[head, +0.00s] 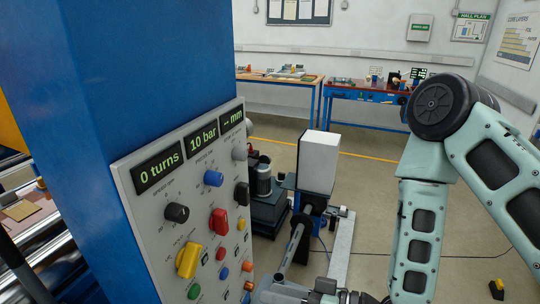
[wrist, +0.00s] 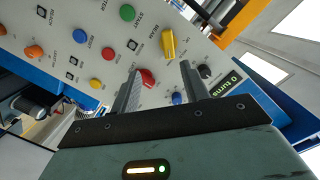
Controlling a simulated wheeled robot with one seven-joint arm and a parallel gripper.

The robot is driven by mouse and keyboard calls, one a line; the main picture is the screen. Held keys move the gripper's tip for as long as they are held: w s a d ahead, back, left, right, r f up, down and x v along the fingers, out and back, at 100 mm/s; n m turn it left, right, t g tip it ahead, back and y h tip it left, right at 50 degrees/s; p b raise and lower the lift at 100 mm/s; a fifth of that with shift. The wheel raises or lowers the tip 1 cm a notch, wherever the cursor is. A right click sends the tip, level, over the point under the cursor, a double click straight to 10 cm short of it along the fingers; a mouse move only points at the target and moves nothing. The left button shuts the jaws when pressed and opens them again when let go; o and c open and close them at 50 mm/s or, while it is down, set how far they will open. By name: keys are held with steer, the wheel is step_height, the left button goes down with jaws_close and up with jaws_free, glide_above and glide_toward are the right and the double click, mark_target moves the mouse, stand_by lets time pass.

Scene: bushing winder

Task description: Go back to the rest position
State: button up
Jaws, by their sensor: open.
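My gripper (wrist: 160,85) shows in the wrist view with its two fingers apart and nothing between them. Beyond the fingers is the control panel (wrist: 108,28), with the red knob (wrist: 148,78) and the yellow knob (wrist: 168,44) seen near the gap. I cannot tell from this view whether a fingertip touches the panel. In the head view my arm comes down on the right, and the gripper's fingers are out of sight below the bottom edge. The same panel (head: 150,222) fills the left foreground, its displays reading 0 turns, 10 bar and -- mm.
A blue column (head: 90,70) stands behind the panel. A winder unit with a white box (head: 318,160) stands right of the panel, close to my arm. Workbenches (head: 365,93) line the back wall. The floor (head: 375,200) between is open, with a yellow-black object (head: 497,288) at lower right.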

steer(key=w+d+f+n+g+h+b, duration=0.2)
steer(key=d+f+n+g+h+b, duration=0.15)
steer(key=f+h+b, duration=0.5)
steer(key=s+d+r+g+h+b, duration=0.1)
steer(key=s+d+r+h+b, duration=0.1)
steer(key=s, duration=0.4)
steer(key=s+d+r+m+g+h+b, duration=0.1)
steer(key=s+d+r+h+b, duration=0.1)
steer(key=s+d+r+h, duration=0.2)
steer(key=s+d+r, duration=0.1)
steer(key=s+d, duration=0.1)
steer(key=shift+s+h, duration=0.35)
steer(key=shift+s, duration=0.05)
steer(key=shift+d, duration=0.1)
